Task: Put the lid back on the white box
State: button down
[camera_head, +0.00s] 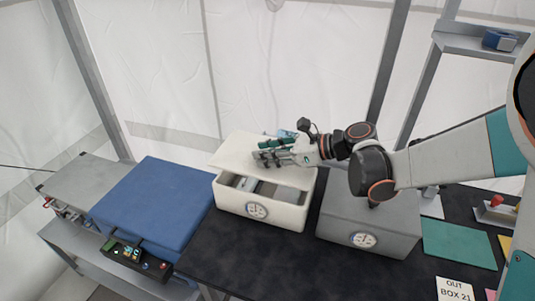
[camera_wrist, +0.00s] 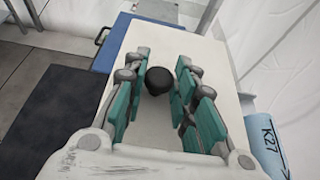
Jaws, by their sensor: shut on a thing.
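The white box (camera_head: 262,212) stands on the dark table with a round gauge-like emblem on its front. Its front part is open and shows its inside. The white lid (camera_head: 234,150) lies over the back part of the box, shifted back from the front rim; I cannot tell whether it touches the box. My gripper (camera_head: 268,157) is over the lid. In the wrist view my gripper (camera_wrist: 170,80) has its green-padded fingers shut around the lid's black knob (camera_wrist: 158,81). The lid also shows below it in the wrist view (camera_wrist: 150,128). The knob is hidden in the head view.
A grey box (camera_head: 345,215) stands close to the right, and a blue case (camera_head: 155,205) to the left. A light blue item marked K27 (camera_wrist: 268,140) is beside the lid. Dark table surface (camera_head: 240,260) in front is clear. A white tent wall is behind.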

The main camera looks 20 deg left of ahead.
aim_at(297, 170)
jog(key=shift+f+b, duration=2.25)
jog(key=shift+f, duration=0.65)
jog(key=shift+f+b, duration=0.45)
jog(key=shift+f, duration=0.05)
jog(key=c, duration=1.2)
grip_release()
jog(key=v, duration=1.2)
